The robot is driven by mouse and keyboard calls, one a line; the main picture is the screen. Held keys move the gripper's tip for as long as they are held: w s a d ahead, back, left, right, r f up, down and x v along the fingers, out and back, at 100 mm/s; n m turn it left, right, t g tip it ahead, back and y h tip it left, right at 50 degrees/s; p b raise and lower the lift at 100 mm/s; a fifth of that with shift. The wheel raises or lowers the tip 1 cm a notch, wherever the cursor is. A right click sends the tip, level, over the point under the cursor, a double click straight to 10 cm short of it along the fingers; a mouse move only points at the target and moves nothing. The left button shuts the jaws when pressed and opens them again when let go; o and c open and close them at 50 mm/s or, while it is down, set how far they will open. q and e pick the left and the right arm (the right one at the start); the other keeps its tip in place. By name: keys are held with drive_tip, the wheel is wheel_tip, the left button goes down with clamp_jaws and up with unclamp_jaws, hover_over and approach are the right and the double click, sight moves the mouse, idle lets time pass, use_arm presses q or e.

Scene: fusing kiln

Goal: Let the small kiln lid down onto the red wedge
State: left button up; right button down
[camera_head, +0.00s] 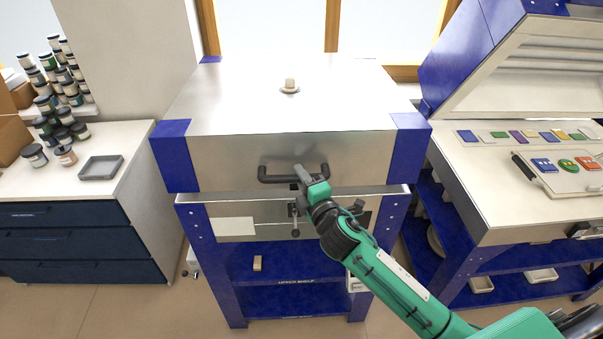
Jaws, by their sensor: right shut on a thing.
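The small kiln's lid (290,97) is a broad metal slab with blue corners, lying almost level over the kiln body (270,222). A black bar handle (265,175) is on the lid's front face. My right gripper (303,180) is shut on this handle near its middle and partly covers it. I see no red wedge; it may be hidden under the lid or behind my arm. My left gripper is not in view.
A kiln with its lid raised (530,60) stands at the right, with coloured tiles (545,165) on its table. A drawer cabinet (85,195) with jars and a grey tray (101,167) is at the left. A small tan block (257,263) stands on the shelf below.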

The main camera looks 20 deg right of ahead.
use_arm(q)
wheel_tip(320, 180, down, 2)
drive_tip(key=shift+b, duration=0.55)
use_arm(e)
drive_tip(key=f, duration=0.3)
drive_tip(key=shift+s+a, duration=0.15)
drive_tip(key=shift+s, duration=0.15)
drive_tip(key=shift+s+f, duration=0.1)
drive_tip(key=shift+f, duration=0.05)
drive_tip(key=c, duration=1.3)
unclamp_jaws()
drive_tip(key=shift+r, duration=0.25)
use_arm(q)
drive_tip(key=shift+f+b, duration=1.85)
use_arm(e)
drive_tip(key=s+d, duration=0.1)
drive_tip(key=s, duration=1.2)
drive_tip(key=shift+s+d+f, duration=0.25)
drive_tip(key=shift+d+f, duration=0.05)
drive_tip(key=shift+d, duration=0.05)
